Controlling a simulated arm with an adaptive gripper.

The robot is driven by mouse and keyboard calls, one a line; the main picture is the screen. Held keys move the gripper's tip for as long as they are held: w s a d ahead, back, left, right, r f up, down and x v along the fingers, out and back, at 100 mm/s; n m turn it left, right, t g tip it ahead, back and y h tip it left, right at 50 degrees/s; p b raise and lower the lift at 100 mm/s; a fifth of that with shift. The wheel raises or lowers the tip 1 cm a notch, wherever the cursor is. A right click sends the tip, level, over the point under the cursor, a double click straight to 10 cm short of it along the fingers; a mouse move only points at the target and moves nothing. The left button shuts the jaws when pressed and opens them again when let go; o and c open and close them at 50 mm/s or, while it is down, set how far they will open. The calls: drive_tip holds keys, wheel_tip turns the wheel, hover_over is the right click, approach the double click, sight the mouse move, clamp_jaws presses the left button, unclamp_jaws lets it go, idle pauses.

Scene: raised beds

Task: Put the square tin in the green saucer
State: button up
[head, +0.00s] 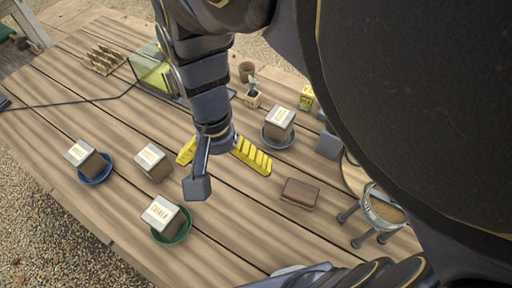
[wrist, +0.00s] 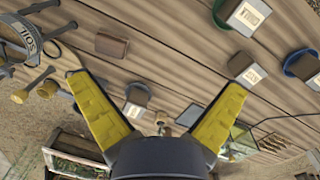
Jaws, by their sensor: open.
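Several box-shaped tins with pale labelled lids stand on the table. One, whose lid seems to read CHALK (head: 160,213), sits in the green saucer (head: 183,236); this saucer also shows in the wrist view (wrist: 218,14). A tin without a saucer (head: 152,162) stands behind it, also in the wrist view (wrist: 246,72). Another tin (head: 84,155) sits in a blue saucer (head: 98,178), and another (head: 281,120) in a grey saucer (head: 277,143). My gripper (head: 223,160) is open and empty above the table, its yellow fingers spread, between the unsaucered tin and the grey-saucer tin.
A brown block (head: 300,193) lies to the right of my gripper. A small potted plant (head: 253,95), a yellow box (head: 306,97), a glass case (head: 153,72) and a wooden rack (head: 102,60) stand further back.

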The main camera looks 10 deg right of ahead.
drive_tip(key=s+d+r+n, duration=0.2)
drive_tip(key=s+d+n, duration=0.2)
drive_tip(key=s+d, duration=0.4)
drive_tip(key=shift+s+d+r+n, duration=0.35)
drive_tip(key=shift+s+r+n, duration=0.05)
drive_tip(key=shift+s, duration=0.75)
